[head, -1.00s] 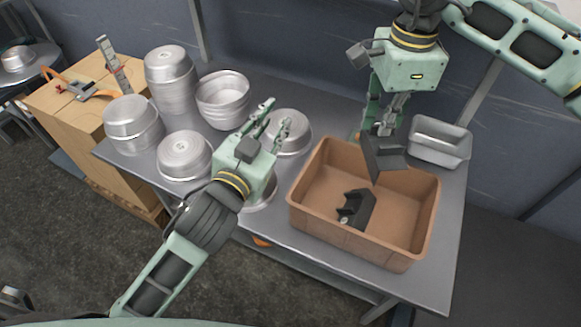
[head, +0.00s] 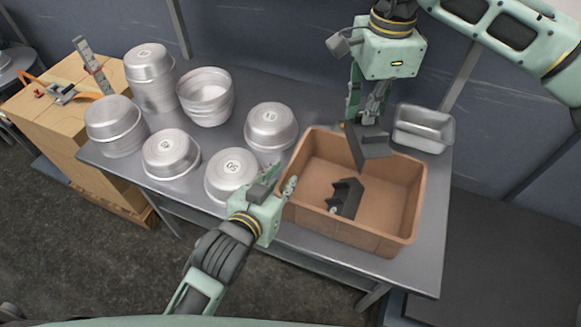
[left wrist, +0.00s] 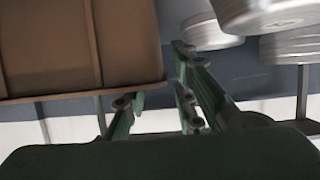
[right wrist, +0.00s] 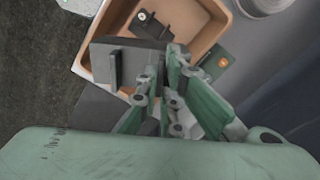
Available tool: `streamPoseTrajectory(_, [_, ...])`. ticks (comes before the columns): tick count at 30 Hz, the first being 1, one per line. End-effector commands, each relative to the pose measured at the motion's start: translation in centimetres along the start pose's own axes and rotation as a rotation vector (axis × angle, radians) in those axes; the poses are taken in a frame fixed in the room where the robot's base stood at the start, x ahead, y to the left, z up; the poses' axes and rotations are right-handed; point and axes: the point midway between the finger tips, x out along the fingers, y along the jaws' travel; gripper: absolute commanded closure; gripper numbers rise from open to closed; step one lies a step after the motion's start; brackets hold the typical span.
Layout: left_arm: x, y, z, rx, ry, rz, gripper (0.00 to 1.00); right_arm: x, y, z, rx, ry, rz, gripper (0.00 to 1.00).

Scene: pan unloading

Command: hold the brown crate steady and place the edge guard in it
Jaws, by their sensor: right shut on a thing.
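The brown crate (head: 378,238) stands on the grey table; it also shows in the left wrist view (left wrist: 125,40) and right wrist view (right wrist: 228,14). A dark grey angled edge guard (head: 372,148) is tilted over the crate's back wall. My right gripper (head: 367,116) is shut on it; the guard also shows in the right wrist view (right wrist: 122,62). A similar dark grey piece (head: 346,197) lies on the crate floor. My left gripper (head: 281,182) is open and empty beside the crate's left wall. I cannot tell whether it touches the wall.
Several round metal pans (head: 172,155), some stacked, fill the table's left half. A rectangular metal tin (head: 423,128) stands behind the crate at right. A wooden cabinet (head: 45,130) with tools stands left of the table. The crate floor around the inner piece is clear.

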Motion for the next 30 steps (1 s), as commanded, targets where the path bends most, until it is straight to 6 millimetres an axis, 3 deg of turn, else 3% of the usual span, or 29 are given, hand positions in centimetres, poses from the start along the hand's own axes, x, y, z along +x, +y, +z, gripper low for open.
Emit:
streamPoseTrajectory(6, [3.9, 0.0, -0.2, -0.001, 0.002, 0.001, 0.75, 0.0, 0.0, 0.0, 0.000, 0.000, 0.000, 1.00])
streamPoseTrajectory(12, [5.7, 0.0, -0.1, -0.001, 0.001, 0.001, 0.75, 0.0, 0.0, 0.0, 0.000, 0.000, 0.000, 1.00])
streamPoseTrajectory(23, [6.0, 0.0, -0.2, -0.001, 0.002, 0.001, 0.76, 0.0, 0.0, 0.0, 0.000, 0.000, 0.000, 1.00])
streamPoseTrajectory(30, [6.0, 0.0, -0.2, -0.001, 0.001, 0.001, 0.97, 0.0, 0.0, 0.0, 0.000, 0.000, -0.001, 1.00])
